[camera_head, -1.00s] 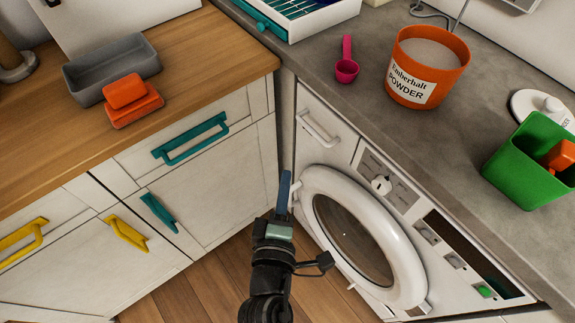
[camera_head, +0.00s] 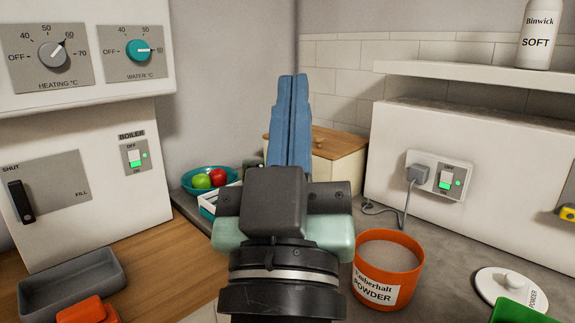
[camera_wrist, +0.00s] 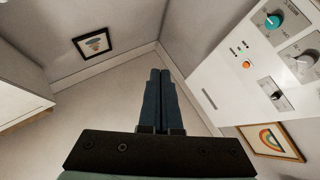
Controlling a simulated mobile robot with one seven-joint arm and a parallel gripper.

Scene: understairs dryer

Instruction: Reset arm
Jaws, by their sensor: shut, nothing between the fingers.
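My gripper (camera_head: 293,100) stands raised in the middle of the head view, its blue fingers pointing up and pressed together with nothing between them.
An orange powder tub (camera_head: 385,265), a white lid (camera_head: 512,288) and a green container (camera_head: 520,314) are on the grey worktop. A boiler panel (camera_head: 85,45) is at left, a shelf (camera_head: 465,75) with a white bottle (camera_head: 540,35) at right. A grey tray (camera_head: 70,282) sits front left.

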